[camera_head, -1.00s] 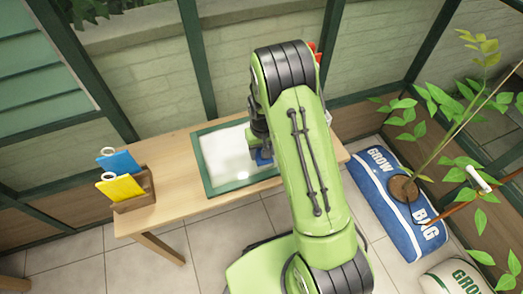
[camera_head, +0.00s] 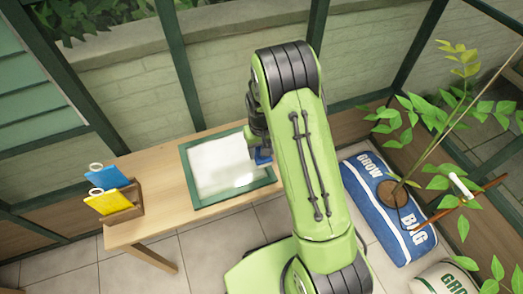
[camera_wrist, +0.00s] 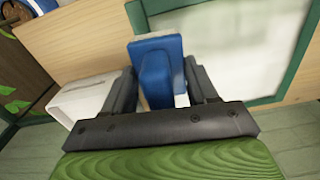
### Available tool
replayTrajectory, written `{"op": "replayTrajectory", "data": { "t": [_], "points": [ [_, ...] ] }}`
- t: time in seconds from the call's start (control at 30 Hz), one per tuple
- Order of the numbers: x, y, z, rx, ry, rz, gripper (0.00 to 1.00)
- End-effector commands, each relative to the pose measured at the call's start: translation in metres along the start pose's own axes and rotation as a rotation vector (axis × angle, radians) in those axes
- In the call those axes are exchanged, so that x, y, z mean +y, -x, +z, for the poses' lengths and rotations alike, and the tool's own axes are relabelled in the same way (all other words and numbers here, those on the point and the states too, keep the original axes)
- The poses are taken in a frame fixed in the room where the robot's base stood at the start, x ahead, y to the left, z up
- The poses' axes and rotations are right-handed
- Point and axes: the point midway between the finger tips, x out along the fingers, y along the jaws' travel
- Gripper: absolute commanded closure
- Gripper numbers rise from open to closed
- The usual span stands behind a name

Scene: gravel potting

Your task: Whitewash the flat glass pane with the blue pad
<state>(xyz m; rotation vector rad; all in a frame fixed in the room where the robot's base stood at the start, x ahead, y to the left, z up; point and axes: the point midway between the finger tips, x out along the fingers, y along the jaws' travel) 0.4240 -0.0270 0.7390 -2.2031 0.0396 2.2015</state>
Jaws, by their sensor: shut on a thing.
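The flat glass pane (camera_head: 222,166) lies in a green frame (camera_head: 232,201) on the table. Its visible surface looks mostly white, with a bright spot near the lower right. It also shows pale and blurred in the wrist view (camera_wrist: 232,45). My gripper (camera_wrist: 160,88) is shut on the blue pad (camera_wrist: 158,72), with one dark finger on either side. In the head view the pad (camera_head: 263,156) shows at the right side of the frame, partly behind my arm. I cannot tell whether the pad touches the glass.
A wooden holder (camera_head: 127,215) with a blue item (camera_head: 107,177) and a yellow item (camera_head: 108,202) stands at the table's left end. A white box-like container (camera_wrist: 82,100) sits beside the pad in the wrist view. A blue grow bag (camera_head: 375,215) with a plant lies right of the table (camera_head: 165,200).

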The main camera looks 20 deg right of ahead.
Motion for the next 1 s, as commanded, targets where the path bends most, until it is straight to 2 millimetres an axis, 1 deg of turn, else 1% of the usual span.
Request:
{"op": "replayTrajectory", "data": {
  "t": [0.03,0.1,0.33,1.0],
  "points": [
    [0.0,0.008,0.0,0.001,0.0,0.0,0.67],
    [-0.001,0.015,-0.001,0.001,0.0,0.0,0.67],
    [-0.001,0.031,-0.001,0.001,0.001,0.0,0.67],
    [-0.001,0.031,-0.001,0.0,0.001,0.0,0.67]
  ]
}}
